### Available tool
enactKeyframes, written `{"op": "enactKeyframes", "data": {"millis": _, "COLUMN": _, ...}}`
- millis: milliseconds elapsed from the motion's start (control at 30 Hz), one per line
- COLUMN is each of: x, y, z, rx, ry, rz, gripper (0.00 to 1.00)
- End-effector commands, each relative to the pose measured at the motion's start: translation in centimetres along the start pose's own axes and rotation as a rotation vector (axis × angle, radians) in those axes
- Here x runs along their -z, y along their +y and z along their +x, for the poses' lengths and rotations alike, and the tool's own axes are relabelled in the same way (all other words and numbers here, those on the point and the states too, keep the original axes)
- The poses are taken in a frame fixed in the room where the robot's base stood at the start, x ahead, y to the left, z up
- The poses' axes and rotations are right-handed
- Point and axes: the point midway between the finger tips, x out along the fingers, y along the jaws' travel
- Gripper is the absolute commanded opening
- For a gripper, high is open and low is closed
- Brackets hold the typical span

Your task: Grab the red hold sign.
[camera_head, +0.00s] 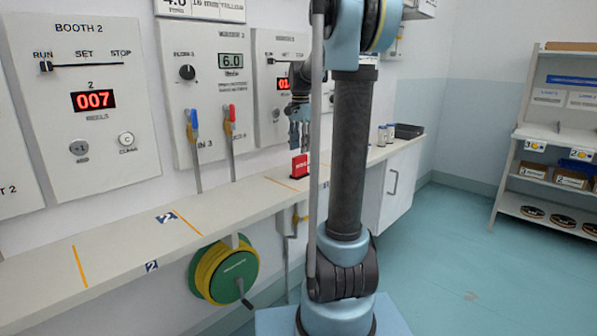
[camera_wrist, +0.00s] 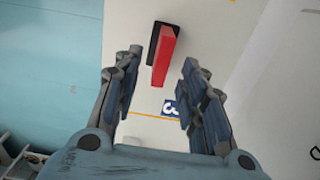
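The red hold sign (camera_head: 299,167) stands on the long wall shelf, just left of my arm's upright rod in the head view. In the wrist view the sign (camera_wrist: 163,57) shows from above as a red block with a black part along its left side. My gripper (camera_head: 300,140) is above the sign, pointing down. In the wrist view my gripper (camera_wrist: 158,85) is open and empty, its fingers wide apart. The sign lies between and beyond the fingertips, apart from both. Part of the lettering on the sign is too small to read.
The shelf (camera_head: 120,232) runs along the wall under the booth panels (camera_head: 85,105). Blue and red levers (camera_head: 230,125) rise near it. Small bottles (camera_head: 386,134) and a dark tray (camera_head: 408,131) stand farther right. A green and yellow reel (camera_head: 226,272) hangs below.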

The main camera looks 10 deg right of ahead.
Motion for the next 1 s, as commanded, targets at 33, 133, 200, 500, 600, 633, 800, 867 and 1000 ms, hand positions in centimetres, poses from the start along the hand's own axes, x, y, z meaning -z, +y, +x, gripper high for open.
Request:
{"op": "enactKeyframes", "data": {"millis": 33, "x": 0.0, "y": 0.0, "z": 0.2, "rx": 0.0, "ry": 0.0, "rz": 0.0, "gripper": 0.38}}
{"op": "enactKeyframes", "data": {"millis": 133, "x": 0.0, "y": 0.0, "z": 0.6, "rx": 0.0, "ry": 0.0, "rz": 0.0, "gripper": 0.38}}
{"op": "enactKeyframes", "data": {"millis": 200, "x": 0.1, "y": -0.1, "z": 1.2, "rx": 0.0, "ry": 0.0, "rz": 0.0, "gripper": 0.38}}
{"op": "enactKeyframes", "data": {"millis": 500, "x": 0.2, "y": -0.4, "z": 4.9, "rx": 0.0, "ry": 0.0, "rz": 0.0, "gripper": 0.38}}
{"op": "enactKeyframes", "data": {"millis": 600, "x": 0.2, "y": -0.4, "z": 5.5, "rx": 0.0, "ry": 0.0, "rz": 0.0, "gripper": 0.38}}
{"op": "enactKeyframes", "data": {"millis": 633, "x": 0.2, "y": -0.4, "z": 5.5, "rx": 0.0, "ry": 0.0, "rz": 0.0, "gripper": 0.38}}
{"op": "enactKeyframes", "data": {"millis": 800, "x": 0.2, "y": -0.4, "z": 5.6, "rx": 0.0, "ry": 0.0, "rz": 0.0, "gripper": 0.38}}
{"op": "enactKeyframes", "data": {"millis": 867, "x": 0.2, "y": -0.4, "z": 5.6, "rx": 0.0, "ry": 0.0, "rz": 0.0, "gripper": 0.36}}
{"op": "enactKeyframes", "data": {"millis": 1000, "x": 0.2, "y": -0.4, "z": 5.6, "rx": 0.0, "ry": 0.0, "rz": 0.0, "gripper": 0.04}}
